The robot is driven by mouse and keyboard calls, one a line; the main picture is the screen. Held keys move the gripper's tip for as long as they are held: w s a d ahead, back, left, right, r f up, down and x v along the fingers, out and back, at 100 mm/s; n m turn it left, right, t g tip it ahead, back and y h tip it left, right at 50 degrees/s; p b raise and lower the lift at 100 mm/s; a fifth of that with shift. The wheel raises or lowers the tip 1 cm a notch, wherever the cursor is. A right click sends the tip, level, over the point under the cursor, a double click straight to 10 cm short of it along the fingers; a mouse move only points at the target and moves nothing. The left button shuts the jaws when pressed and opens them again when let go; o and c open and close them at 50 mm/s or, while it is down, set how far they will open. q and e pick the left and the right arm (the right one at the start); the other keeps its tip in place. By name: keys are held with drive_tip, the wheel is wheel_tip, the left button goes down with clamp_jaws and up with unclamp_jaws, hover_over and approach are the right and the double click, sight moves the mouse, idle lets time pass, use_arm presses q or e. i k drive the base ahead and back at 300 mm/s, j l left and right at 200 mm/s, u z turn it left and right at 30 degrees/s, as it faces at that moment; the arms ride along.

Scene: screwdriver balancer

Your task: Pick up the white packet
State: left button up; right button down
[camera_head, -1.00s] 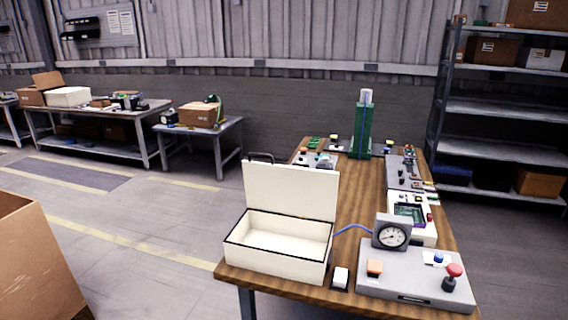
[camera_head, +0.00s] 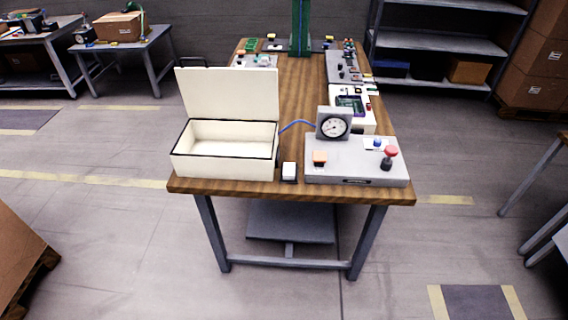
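A small white item (camera_head: 289,170), which looks like the white packet, sits near the front edge of the wooden table (camera_head: 250,187). It has a dark edge at its base. It stands between an open cream box (camera_head: 222,168) on its left and a grey control panel (camera_head: 355,172) on its right, apart from both. The cream box has its lid raised and looks empty inside. Neither of my grippers shows in the head view.
A dial gauge (camera_head: 334,127) stands at the control panel's back, with a blue cable running toward the box. A red knob (camera_head: 391,151) stands up at the panel's right. A green column (camera_head: 301,30) is at the table's far end. The floor (camera_head: 110,230) in front is mostly clear.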

sight(289, 172)
drive_tip(key=i+l, duration=0.2)
drive_tip(key=l, duration=0.15)
drive_tip(key=i+l, duration=0.2)
drive_tip(key=l, duration=0.2)
drive_tip(key=i+l, duration=0.15)
drive_tip(key=l, duration=0.2)
drive_tip(key=i+l+u, duration=0.15)
drive_tip(key=i+l, duration=0.2)
drive_tip(key=l, duration=0.3)
drive_tip(key=i+l+u, duration=0.1)
drive_tip(key=l, duration=0.25)
drive_tip(key=i+l, duration=0.15)
drive_tip(key=l, duration=0.25)
drive_tip(key=i+l+u, duration=0.15)
drive_tip(key=l, duration=0.2)
drive_tip(key=i+l, duration=0.1)
drive_tip(key=l, duration=0.25)
